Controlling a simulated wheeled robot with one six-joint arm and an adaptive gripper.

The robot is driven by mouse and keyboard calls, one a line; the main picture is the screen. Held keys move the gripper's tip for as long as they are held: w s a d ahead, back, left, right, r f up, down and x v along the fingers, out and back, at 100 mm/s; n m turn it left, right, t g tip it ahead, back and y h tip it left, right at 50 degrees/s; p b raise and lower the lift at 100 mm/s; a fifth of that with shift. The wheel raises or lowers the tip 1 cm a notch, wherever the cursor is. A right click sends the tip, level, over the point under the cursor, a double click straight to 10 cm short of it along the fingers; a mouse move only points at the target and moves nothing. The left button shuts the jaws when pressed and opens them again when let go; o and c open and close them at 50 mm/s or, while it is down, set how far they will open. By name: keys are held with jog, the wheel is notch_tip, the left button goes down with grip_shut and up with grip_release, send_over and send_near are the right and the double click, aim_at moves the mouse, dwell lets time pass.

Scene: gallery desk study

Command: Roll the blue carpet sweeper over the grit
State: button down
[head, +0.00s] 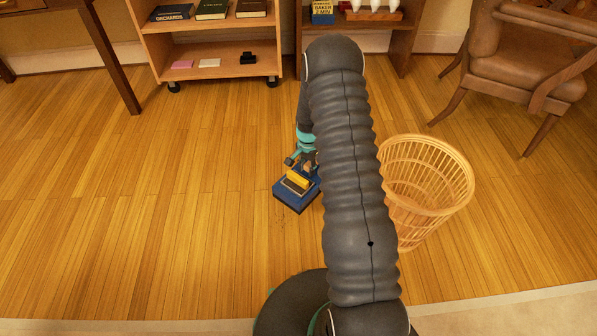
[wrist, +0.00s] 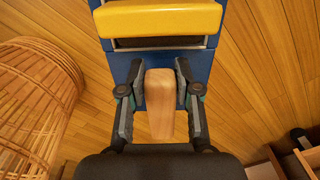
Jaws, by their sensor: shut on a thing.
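The blue carpet sweeper (head: 296,193) sits on the wooden floor near the middle of the head view, with a yellow bar across its top. In the wrist view the sweeper (wrist: 122,60) fills the top middle, and its pale wooden handle (wrist: 160,100) points toward me. My gripper (wrist: 160,95) is shut on this handle, one finger on each side. In the head view my gripper (head: 303,160) is at the sweeper's far side, partly hidden by my arm.
A wicker basket (head: 428,185) stands right of my arm, close to the sweeper. A wheeled shelf cart (head: 215,75) is at the back, a brown leather chair (head: 520,60) at the back right, and a desk leg (head: 115,65) at the left. The floor (head: 130,210) left of the sweeper is clear.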

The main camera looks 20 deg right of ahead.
jog(key=shift+d+r, duration=0.5)
jog(key=shift+d, duration=1)
jog(key=shift+d+r, duration=0.45)
jog(key=shift+d, duration=1.05)
jog(key=shift+d+r, duration=0.5)
jog(key=shift+d, duration=1)
